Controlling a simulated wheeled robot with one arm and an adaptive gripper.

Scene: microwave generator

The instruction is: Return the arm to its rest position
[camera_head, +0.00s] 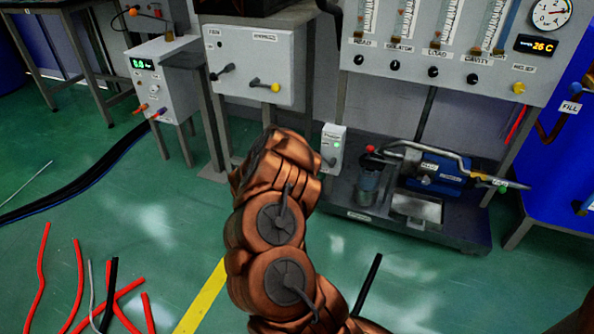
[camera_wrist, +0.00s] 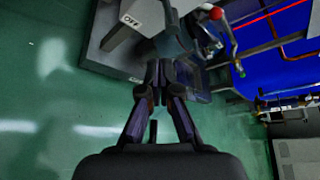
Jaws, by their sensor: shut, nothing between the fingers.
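My copper-coloured arm (camera_head: 275,235) rises through the middle of the head view, with its upper end in front of the floor and the grey cabinets. My gripper (camera_wrist: 158,72) shows in the wrist view, its dark fingers closing together at the tips with nothing visible between them. In the head view I cannot make out the gripper; it is hidden by the arm. The fingertips lie in the picture in front of the edge of a grey platform with equipment, and I cannot tell how far apart they are.
A low platform with a blue pump (camera_head: 440,170) stands right of my arm. A gauge panel (camera_head: 440,70) stands behind. Red hoses (camera_head: 80,285) and a black cable (camera_head: 90,180) lie on the green floor at left.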

